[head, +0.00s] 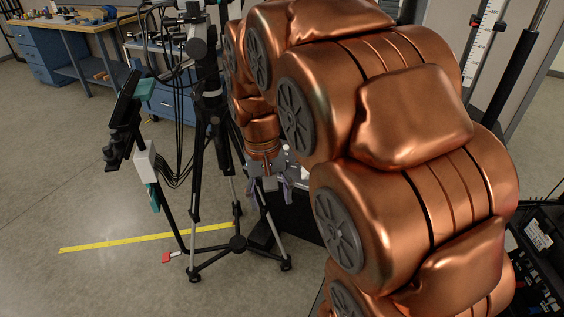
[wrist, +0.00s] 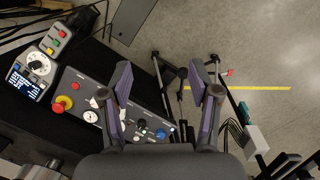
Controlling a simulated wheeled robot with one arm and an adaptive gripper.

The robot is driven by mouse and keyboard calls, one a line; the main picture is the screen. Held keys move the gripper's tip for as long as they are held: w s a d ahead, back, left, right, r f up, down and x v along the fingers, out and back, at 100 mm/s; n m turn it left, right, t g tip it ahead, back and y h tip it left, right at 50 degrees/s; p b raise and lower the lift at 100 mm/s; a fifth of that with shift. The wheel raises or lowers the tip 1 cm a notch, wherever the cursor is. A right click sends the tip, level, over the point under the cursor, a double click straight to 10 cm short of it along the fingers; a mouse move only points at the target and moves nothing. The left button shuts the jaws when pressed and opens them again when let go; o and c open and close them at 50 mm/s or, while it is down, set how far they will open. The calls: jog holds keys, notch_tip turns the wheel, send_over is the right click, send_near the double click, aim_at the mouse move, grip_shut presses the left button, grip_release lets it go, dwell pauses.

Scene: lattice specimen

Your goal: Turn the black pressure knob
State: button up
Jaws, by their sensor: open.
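A grey control panel (wrist: 86,84) lies on a black surface in the wrist view, left of and partly behind my gripper. A small round black knob (wrist: 142,124) shows on the panel between my fingers, close to the left finger; I cannot read its label. My gripper (wrist: 163,76) is open and empty, with its two purple-padded fingers apart above the panel's right end. In the head view my gripper (head: 269,188) hangs beside a dark stand, and the panel is mostly hidden behind my copper arm.
The panel also bears a red mushroom button (wrist: 62,103), a white gauge (wrist: 90,116) and a blue knob (wrist: 160,133). A handheld controller (wrist: 27,80) with a lit screen lies at left. A black tripod (head: 212,150) stands close left of my gripper. Yellow tape (head: 140,238) crosses open floor.

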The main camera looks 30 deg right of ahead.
jog(key=w+d+f+m, duration=0.2)
jog(key=w+d+f, duration=0.2)
jog(key=w+d, duration=0.3)
jog(key=w+d+f+m, duration=0.2)
jog(key=w+d+f, duration=0.2)
jog(key=w+d, duration=0.3)
jog(key=w+d+f+m+t, duration=0.1)
jog(key=w+d+f, duration=0.4)
jog(key=w, duration=1)
jog(key=shift+w+d+f+m+p, duration=0.1)
jog(key=shift+w+d+m+p, duration=0.1)
jog(key=shift+d+m, duration=0.3)
jog(key=shift+w+d+m+p, duration=0.1)
jog(key=shift+d+m+p, duration=0.1)
jog(key=shift+d, duration=0.5)
jog(key=shift+w+d+f, duration=0.3)
jog(key=shift+f, duration=0.2)
jog(key=shift+s+f+p, duration=0.1)
jog(key=shift+f+p, duration=0.95)
jog(key=shift+f, duration=2.8)
jog(key=c, duration=1.1)
jog(key=shift+c, duration=0.3)
